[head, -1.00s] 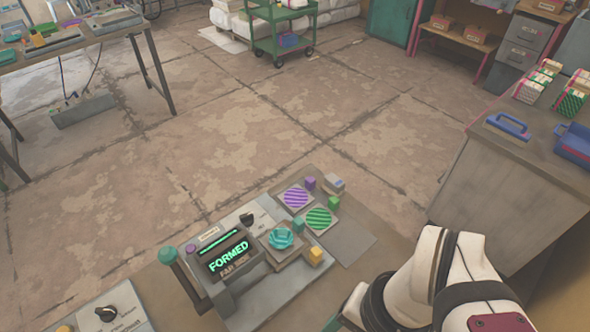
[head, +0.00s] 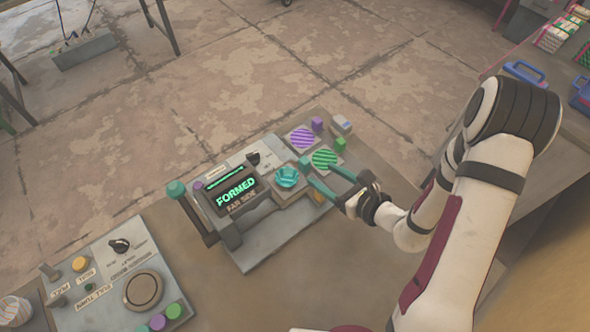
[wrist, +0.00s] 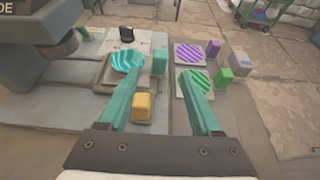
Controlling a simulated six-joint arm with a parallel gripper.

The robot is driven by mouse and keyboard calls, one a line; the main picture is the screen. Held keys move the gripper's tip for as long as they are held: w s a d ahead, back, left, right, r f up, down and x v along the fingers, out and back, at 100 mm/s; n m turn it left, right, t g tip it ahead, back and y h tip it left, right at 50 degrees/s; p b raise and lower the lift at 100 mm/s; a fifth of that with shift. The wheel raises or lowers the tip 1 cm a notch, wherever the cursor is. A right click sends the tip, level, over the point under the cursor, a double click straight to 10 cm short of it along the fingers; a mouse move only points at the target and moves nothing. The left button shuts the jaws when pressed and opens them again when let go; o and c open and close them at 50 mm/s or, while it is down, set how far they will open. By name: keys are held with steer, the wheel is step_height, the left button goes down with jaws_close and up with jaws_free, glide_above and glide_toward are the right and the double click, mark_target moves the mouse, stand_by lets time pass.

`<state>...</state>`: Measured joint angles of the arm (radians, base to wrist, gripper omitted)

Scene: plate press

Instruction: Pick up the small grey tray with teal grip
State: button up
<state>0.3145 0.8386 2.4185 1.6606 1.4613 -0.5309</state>
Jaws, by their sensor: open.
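The small grey tray (head: 277,193) sits at the right end of the press and carries a teal ribbed plate (head: 287,177). Its teal grip block (head: 305,163) stands at its far right side. In the wrist view the tray (wrist: 100,82) lies ahead and left, and the teal grip (wrist: 160,62) stands just beyond the gap between my fingers. My gripper (head: 321,177) is open and empty, its teal fingers reaching toward the tray from the right; it also shows in the wrist view (wrist: 160,84). I cannot tell whether a finger touches anything.
A yellow block (wrist: 143,105) stands by the tray, near my left finger. A purple striped plate (head: 302,137) with a purple block and a green striped plate (head: 324,158) with a green block lie close by. The press screen (head: 236,192) reads FORMED. A control panel (head: 110,280) is lower left.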

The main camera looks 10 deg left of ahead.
mark_target(308, 167)
steer(key=x, duration=0.6)
steer(key=shift+f, duration=0.3)
steer(key=shift+s, duration=0.1)
jaws_close()
